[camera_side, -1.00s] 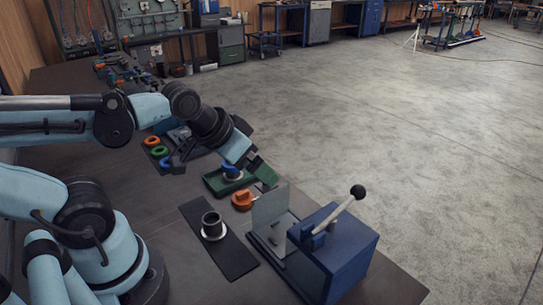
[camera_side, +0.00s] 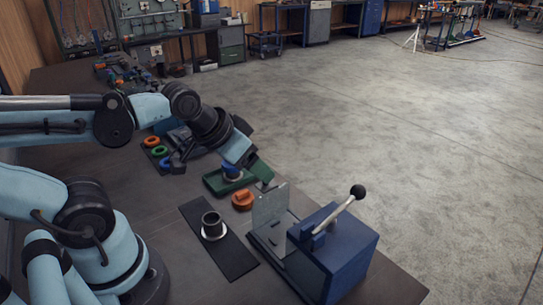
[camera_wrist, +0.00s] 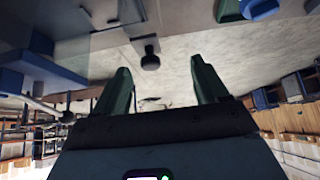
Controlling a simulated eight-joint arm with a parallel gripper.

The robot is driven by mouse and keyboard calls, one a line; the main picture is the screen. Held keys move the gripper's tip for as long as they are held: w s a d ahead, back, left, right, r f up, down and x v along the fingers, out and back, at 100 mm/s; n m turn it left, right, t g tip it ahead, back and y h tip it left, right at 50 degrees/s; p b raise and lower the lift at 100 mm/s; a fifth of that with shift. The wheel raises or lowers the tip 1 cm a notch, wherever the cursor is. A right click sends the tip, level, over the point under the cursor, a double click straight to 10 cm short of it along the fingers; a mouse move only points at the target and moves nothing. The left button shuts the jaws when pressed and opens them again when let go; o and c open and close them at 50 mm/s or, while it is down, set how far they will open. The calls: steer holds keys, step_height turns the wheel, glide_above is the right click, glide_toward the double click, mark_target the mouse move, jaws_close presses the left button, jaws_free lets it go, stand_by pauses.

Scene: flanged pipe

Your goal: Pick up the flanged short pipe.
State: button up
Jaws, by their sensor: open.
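The flanged short pipe (camera_side: 211,221) is a dark upright cylinder with a pale round flange at its foot. It stands on a black mat (camera_side: 234,261) in the side view. My gripper (camera_side: 266,178) is beyond and to the right of the pipe, above the table and apart from it. In the wrist view my gripper (camera_wrist: 162,82) shows two green fingers spread wide with nothing between them. I cannot pick out the pipe with certainty in the wrist view.
A blue machine (camera_side: 337,255) with a ball-ended lever and a clear guard (camera_side: 270,208) stands right of the mat. A green tray (camera_side: 213,184) and an orange part (camera_side: 242,200) lie behind the pipe. Coloured rings (camera_side: 159,152) sit further back.

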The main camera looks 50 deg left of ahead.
step_height(320, 180, up, 5)
steer(key=n+g, duration=0.7)
steer(key=n, duration=0.2)
glide_above(212, 217)
step_height(212, 217, down, 5)
steer(key=shift+f, duration=6.35)
steer(key=c, duration=1.2)
